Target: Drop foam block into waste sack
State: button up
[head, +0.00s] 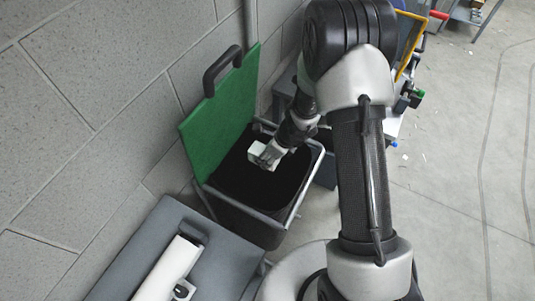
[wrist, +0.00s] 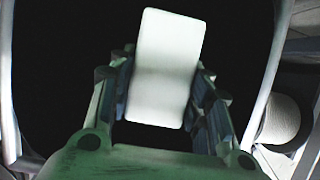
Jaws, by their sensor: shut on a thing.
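A white foam block (wrist: 166,65) is clamped between the two fingers of my gripper (wrist: 165,95) in the wrist view. In the head view the block (head: 257,150) shows at the tip of my gripper (head: 268,158). The black waste sack (head: 237,185) hangs in a metal frame, with a green lid (head: 222,110) standing open against the wall. My gripper holds the block over the dark mouth of the sack. The inside of the sack is too dark to make out, and how high the block is above the rim is hard to tell.
A grey bench (head: 222,265) with a white device on it stands in front of the sack at the lower left. The block wall (head: 80,110) is close behind the lid. Tools and another table lie beyond my arm. Open floor (head: 460,190) is at the right.

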jog(key=o, duration=1)
jog(key=shift+c, duration=0.2)
jog(key=v, duration=1.2)
